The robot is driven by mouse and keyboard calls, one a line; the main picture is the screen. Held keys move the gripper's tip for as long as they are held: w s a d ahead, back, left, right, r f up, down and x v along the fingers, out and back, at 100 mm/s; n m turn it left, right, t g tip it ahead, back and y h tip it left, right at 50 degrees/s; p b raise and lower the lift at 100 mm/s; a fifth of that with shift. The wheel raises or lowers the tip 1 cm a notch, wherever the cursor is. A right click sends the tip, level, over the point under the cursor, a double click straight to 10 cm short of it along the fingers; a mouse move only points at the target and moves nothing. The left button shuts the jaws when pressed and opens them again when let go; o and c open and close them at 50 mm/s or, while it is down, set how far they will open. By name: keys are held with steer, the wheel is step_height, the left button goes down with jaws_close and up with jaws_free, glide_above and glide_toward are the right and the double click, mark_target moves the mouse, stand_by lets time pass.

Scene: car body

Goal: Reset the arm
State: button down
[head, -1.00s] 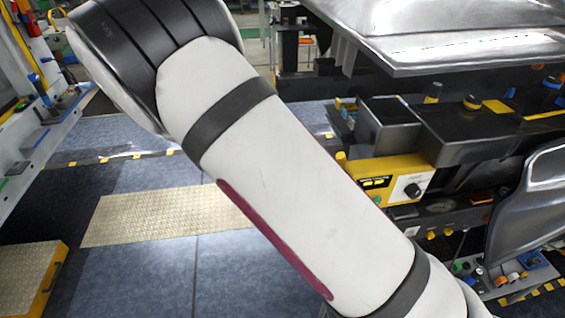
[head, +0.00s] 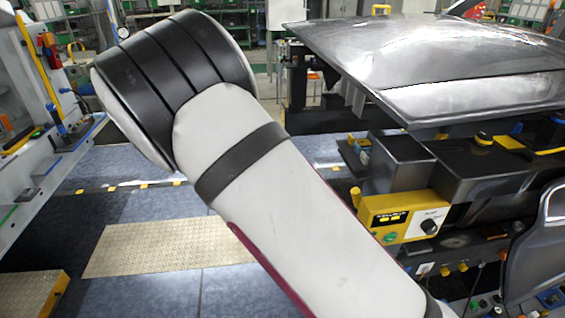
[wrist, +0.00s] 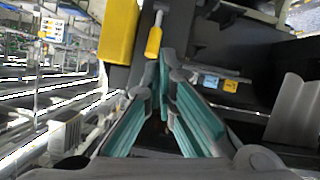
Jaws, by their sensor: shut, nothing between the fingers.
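My gripper (wrist: 162,85) shows in the wrist view with its two teal-padded fingers converging to touching tips. It is shut and holds nothing. Its tips point toward a dark fixture with a yellow block (wrist: 118,32) and a small yellow handle (wrist: 153,42). I cannot tell how far apart they are. In the head view my white arm link with black bands crosses the middle, and my gripper is out of view there.
A grey metal car panel (head: 440,65) juts in at upper right. Below it are a yellow control box (head: 405,215) and dark fixtures. A workbench (head: 50,165) stands at left. Blue-grey floor with a tan plate (head: 165,247) lies open between them.

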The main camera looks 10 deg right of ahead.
steer(key=s+d+r+n+y, duration=0.6)
steer(key=s+d+r+y, duration=0.15)
steer(key=s, duration=0.25)
steer(key=s+r+n+t+y, duration=0.2)
steer(key=s+r+n+t, duration=0.1)
steer(key=s+n, duration=0.2)
steer(key=s+r+n+t+y, duration=0.3)
steer(key=s+r+n, duration=0.1)
steer(key=s, duration=0.6)
steer(key=shift+s+d+r+n+t, duration=0.15)
steer(key=shift+d+r+n+t, duration=0.2)
steer(key=shift+n, duration=0.35)
steer(key=shift+a+f+y, duration=0.1)
steer(key=shift+a+y, duration=0.05)
steer(key=shift+y, duration=0.1)
